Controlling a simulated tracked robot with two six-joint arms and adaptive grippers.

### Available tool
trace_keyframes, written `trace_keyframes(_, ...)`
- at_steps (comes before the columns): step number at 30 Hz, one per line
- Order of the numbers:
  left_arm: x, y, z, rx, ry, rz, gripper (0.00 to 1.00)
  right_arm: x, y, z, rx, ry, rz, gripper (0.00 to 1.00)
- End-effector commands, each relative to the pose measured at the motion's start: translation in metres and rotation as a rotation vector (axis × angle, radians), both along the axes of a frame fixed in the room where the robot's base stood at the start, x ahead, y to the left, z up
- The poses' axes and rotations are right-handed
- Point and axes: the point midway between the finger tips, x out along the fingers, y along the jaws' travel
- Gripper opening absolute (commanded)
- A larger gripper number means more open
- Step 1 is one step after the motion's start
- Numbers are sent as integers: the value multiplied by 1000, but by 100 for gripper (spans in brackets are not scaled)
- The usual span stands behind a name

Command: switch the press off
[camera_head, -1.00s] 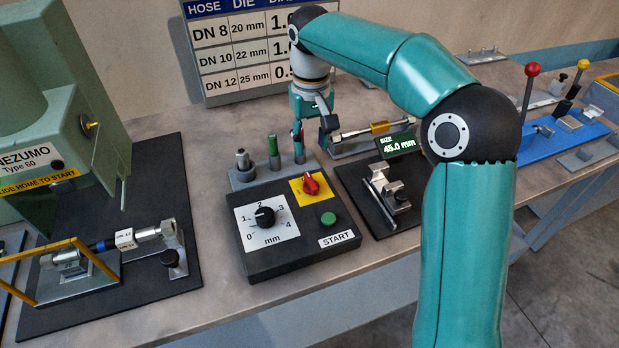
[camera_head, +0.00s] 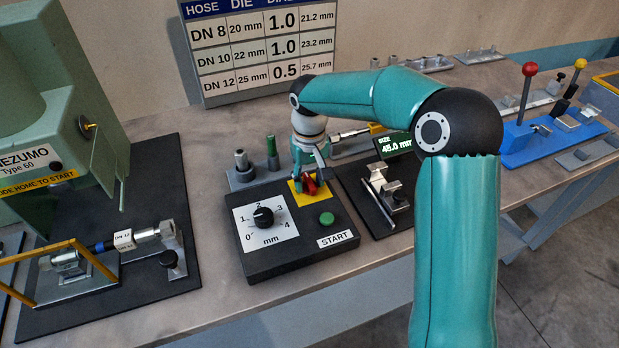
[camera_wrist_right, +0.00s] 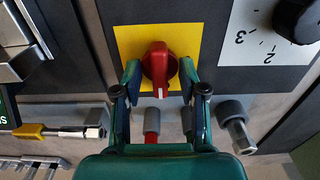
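The red rotary switch (camera_head: 311,189) sits on a yellow plate on the black press control box (camera_head: 290,262). In the right wrist view the red switch (camera_wrist_right: 158,62) stands in the middle of the yellow plate (camera_wrist_right: 204,40), its white mark towards the bottom of the picture. My right gripper (camera_head: 308,182) is down over the switch, and its fingers partly hide it in the head view. In the right wrist view my right gripper's two fingers (camera_wrist_right: 159,78) stand either side of the switch, open, with a small gap on each side. My left gripper is not in view.
The control box also has a black dial (camera_head: 264,217) and a green start button (camera_head: 327,218). Upright pins, including a green one (camera_head: 272,152), stand behind the box. A gauge with a lit display (camera_head: 396,146) is to its right, the green press (camera_head: 60,110) to its left.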

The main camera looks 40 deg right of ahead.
Motion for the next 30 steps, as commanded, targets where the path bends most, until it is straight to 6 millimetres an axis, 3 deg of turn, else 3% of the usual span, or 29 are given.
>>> trace_keyframes(1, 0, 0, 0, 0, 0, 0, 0, 0, 0, 0, 0, 0, 0, 35)
trace_keyframes(6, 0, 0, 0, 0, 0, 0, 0, 0, 0, 0, 0, 0, 0, 7)
trace_keyframes(8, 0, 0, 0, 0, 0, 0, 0, 0, 0, 0, 0, 0, 0, 0)
trace_keyframes(20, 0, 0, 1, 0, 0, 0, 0, 0, 0, 1, 0, -1, 30, 0)
trace_keyframes(30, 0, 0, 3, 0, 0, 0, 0, 0, 0, 1, 0, -1, 215, 0)
